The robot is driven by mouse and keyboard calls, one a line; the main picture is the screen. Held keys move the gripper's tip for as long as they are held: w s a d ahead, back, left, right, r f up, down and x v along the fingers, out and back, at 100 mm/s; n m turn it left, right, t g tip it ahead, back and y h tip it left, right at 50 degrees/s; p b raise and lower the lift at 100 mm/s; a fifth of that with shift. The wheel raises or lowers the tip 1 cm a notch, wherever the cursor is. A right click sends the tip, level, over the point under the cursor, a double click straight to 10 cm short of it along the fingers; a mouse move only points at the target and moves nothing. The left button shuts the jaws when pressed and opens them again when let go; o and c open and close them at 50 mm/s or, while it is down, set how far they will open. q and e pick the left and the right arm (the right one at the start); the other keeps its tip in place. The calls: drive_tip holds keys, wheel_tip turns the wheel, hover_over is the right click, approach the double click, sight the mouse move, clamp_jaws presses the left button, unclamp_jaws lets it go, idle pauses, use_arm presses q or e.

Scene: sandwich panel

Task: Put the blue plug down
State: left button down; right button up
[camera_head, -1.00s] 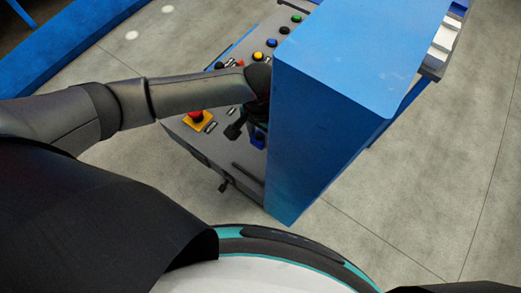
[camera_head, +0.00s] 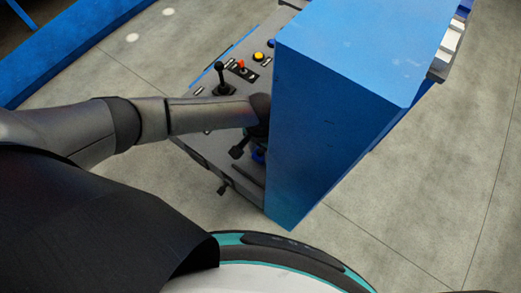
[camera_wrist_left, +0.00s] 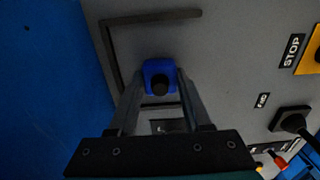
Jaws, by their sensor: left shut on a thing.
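The blue plug (camera_wrist_left: 160,70) sits between the fingertips of my left gripper (camera_wrist_left: 158,88) in the left wrist view. The gripper is shut on it. A dark, round end of the plug faces the camera. The plug is over a grey panel area edged by a dark raised frame (camera_wrist_left: 155,17); I cannot tell whether it touches the surface. In the head view only a bit of the plug (camera_head: 259,156) shows beside my left gripper (camera_head: 250,151), close to the blue box. My right gripper is not in view.
The tall blue box (camera_head: 335,130) stands just right of my gripper and hides part of the panel. The panel (camera_head: 215,143) bears a black joystick (camera_head: 220,77), an orange-red toggle (camera_head: 241,66) and a yellow button (camera_head: 257,57). A yellow-based control (camera_wrist_left: 312,58) lies right in the wrist view.

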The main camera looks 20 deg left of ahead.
sight(261, 150)
use_arm(q)
drive_tip(key=shift+f, duration=0.45)
drive_tip(key=shift+c, duration=1.7)
unclamp_jaws()
drive_tip(key=shift+r, duration=0.1)
wheel_tip(261, 150, up, 12)
drive_tip(key=p, duration=0.3)
drive_tip(key=shift+f, duration=0.2)
drive_tip(key=shift+r, duration=0.65)
